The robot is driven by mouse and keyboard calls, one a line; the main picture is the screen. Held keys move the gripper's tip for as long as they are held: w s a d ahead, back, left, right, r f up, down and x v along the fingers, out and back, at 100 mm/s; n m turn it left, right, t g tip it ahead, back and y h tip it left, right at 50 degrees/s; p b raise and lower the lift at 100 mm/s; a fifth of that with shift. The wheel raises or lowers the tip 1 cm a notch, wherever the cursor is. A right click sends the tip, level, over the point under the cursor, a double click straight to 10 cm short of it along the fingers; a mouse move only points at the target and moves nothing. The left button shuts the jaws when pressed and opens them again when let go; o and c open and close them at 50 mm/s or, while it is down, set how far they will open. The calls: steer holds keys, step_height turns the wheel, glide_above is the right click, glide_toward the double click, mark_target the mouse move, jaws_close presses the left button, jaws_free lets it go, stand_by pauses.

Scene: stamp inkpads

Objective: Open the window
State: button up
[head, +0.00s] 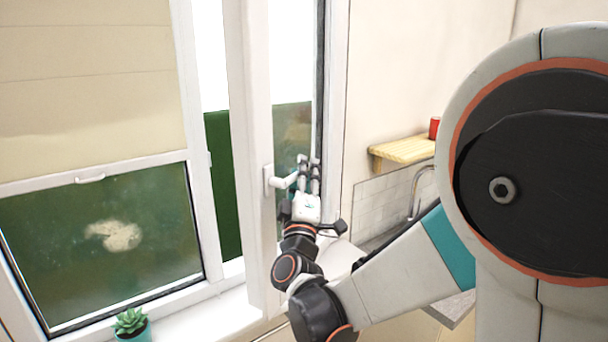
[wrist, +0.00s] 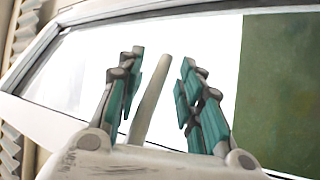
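The window sash (head: 249,130) is white and stands ajar, with an open gap on its left where green shows outside. Its white handle (head: 284,182) sticks out to the right, roughly level. My gripper (head: 309,162) is at the handle's free end. In the wrist view, the fingers of my gripper (wrist: 162,58) are spread. The pale handle bar (wrist: 149,99) shows between them, with a visible space on each side. The sash frame (wrist: 75,22) and its bright pane lie behind. The exact contact with the handle cannot be told.
A fixed window pane with a beige blind (head: 90,80) is on the left. A potted succulent (head: 131,322) stands on the white sill (head: 205,318). On the right are a wooden shelf (head: 402,150), a red can (head: 434,128) and a tap (head: 415,190).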

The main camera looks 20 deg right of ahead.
steer(key=v, duration=1.2)
steer(key=shift+f, duration=0.1)
steer(key=shift+c, duration=0.6)
